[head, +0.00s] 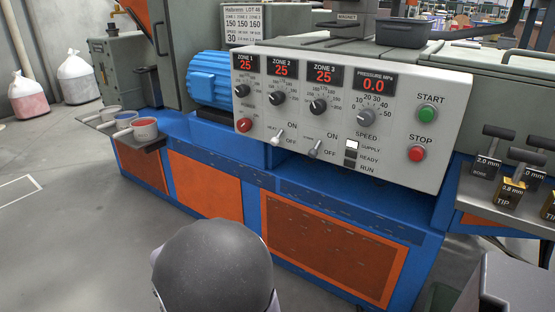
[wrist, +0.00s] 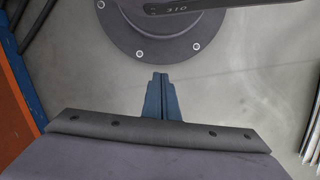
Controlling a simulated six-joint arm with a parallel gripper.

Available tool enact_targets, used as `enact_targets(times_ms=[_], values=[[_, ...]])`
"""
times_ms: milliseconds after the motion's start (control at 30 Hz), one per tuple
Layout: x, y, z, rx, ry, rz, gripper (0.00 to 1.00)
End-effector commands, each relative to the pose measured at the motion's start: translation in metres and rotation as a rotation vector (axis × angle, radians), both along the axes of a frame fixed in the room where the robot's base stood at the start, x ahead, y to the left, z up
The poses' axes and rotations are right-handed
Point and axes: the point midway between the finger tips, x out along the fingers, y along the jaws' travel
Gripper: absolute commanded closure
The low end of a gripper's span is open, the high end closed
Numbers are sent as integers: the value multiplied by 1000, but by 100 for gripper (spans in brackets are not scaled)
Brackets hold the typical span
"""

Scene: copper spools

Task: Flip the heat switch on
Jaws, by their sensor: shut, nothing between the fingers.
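The control panel (head: 340,115) is a light grey box on the blue machine. Two small toggle switches sit low on its face. The left one, the heat switch (head: 278,136), has a label beside it that seems to read HEAT and an OFF mark at its lower right. Its lever is too small to tell its position surely. The other toggle (head: 315,149) is to its right. My gripper (wrist: 162,76) is shut and empty in the wrist view, pointing over bare floor, away from the panel. The fingers do not show in the head view.
The panel also has a red knob (head: 244,125), black zone dials, a START button (head: 428,113) and a STOP button (head: 416,153). Small cups (head: 145,127) stand on a shelf at left. Labelled tip tools (head: 510,192) stand at right.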

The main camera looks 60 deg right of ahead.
Motion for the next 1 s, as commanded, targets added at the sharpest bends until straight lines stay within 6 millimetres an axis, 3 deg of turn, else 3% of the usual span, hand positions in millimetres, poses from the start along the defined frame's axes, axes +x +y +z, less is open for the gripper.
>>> enact_targets(times_ms=[100, 233, 400, 600, 800, 1000], values=[[-24, -13, -27, 42, 105, -130, 100], [-38, -19, -52, 96, 170, -282, 100], [-10, -53, -101, 49, 47, -521, 100], [30, -113, -134, -104, -161, -830, 100], [65, -182, -140, -264, -410, -1128, 100], [95, -250, -116, -394, -717, -1401, 100]])
